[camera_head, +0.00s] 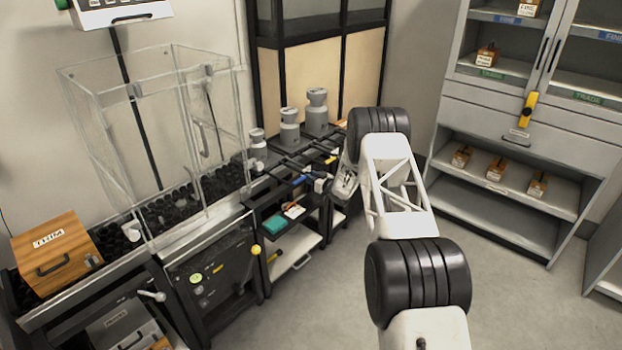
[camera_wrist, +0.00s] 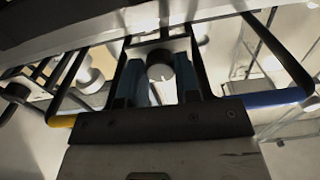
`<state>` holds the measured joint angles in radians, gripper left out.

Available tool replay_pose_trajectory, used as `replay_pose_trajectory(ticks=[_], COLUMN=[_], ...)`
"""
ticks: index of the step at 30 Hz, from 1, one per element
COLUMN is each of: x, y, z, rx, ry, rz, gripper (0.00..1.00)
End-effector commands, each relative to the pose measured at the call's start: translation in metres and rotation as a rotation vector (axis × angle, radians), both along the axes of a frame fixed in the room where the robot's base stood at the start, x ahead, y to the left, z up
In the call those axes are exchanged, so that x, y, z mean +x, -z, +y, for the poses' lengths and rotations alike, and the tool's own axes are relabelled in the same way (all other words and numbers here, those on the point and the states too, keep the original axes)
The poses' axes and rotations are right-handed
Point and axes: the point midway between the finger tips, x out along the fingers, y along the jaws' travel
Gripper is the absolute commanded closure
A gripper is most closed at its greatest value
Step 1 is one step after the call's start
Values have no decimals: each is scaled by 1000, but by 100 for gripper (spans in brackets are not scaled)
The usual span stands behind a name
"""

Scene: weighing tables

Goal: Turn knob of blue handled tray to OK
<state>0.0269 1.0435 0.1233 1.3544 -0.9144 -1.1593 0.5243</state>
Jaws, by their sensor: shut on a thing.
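In the head view the blue handle (camera_head: 300,181) sticks out at the front of a dark tray on the black rack, beside my gripper (camera_head: 322,184). In the wrist view the blue handle (camera_wrist: 272,98) is at the right of my fingers. A pale round knob (camera_wrist: 160,69) sits between the two blue-padded fingers of my gripper (camera_wrist: 160,84), which are shut on it. The knob's markings and the OK mark cannot be read. In the head view the knob is too small or hidden to make out.
A yellow handle (camera_head: 332,159) is on the rack behind; it shows at left in the wrist view (camera_wrist: 62,121). Grey weights (camera_head: 317,110) stand at the back. A clear enclosure (camera_head: 150,150) and wooden box (camera_head: 52,250) are left. A cabinet (camera_head: 515,130) is right, with clear floor before it.

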Motion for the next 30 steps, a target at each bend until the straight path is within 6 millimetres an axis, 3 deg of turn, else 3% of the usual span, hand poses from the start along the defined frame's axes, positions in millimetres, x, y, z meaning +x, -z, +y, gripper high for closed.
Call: replay_pose_trajectory(ticks=[21,30], x=[1,1], y=[-1,-1], z=[-2,-2], rx=[-439,-541], ry=[2,2], rz=[-441,-542], gripper=[94,94])
